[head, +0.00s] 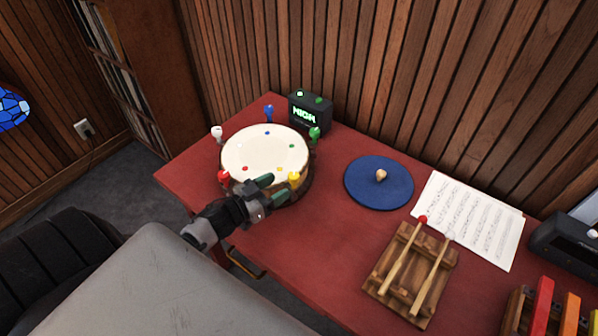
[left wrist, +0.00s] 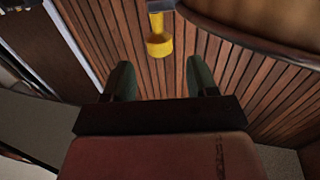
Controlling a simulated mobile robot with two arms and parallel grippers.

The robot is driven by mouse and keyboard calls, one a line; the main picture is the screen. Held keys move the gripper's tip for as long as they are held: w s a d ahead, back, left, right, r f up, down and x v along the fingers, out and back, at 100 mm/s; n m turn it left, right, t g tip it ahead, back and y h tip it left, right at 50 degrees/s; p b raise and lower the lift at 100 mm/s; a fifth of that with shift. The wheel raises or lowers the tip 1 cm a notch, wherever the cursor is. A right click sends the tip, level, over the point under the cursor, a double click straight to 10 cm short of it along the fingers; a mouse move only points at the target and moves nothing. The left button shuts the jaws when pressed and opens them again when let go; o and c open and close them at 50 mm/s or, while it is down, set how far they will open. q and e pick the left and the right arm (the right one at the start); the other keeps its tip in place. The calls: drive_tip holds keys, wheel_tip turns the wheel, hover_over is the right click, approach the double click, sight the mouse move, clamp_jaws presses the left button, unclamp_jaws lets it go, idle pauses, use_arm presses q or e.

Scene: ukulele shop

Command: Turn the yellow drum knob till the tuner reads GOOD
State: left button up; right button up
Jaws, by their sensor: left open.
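The drum (head: 262,152) has a cream head with coloured dots and stands on the red table. The yellow knob (head: 294,179) is on its near right rim; in the left wrist view the yellow knob (left wrist: 158,42) hangs beyond the fingertips, roughly centred between them. The tuner (head: 309,114), a dark box behind the drum, reads HIGH in green. My left gripper (head: 277,188) is at the drum's near side, open and empty, its green-tipped fingers just short of the yellow knob. Both fingers show in the left wrist view (left wrist: 160,76). My right gripper is in neither view.
White (head: 217,132), blue (head: 268,111), green (head: 314,133) and red (head: 224,176) knobs ring the drum. To the right are a blue round mat (head: 360,193), sheet music (head: 470,215) and a wooden block (head: 385,270) with two mallets.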

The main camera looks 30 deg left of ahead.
sight(298, 174)
use_arm(q)
drive_tip(key=p+x, duration=0.1)
drive_tip(key=x, duration=0.7)
drive_tip(key=c, duration=0.9)
drive_tip(key=shift+n+y, duration=0.3)
drive_tip(key=shift+y, duration=0.2)
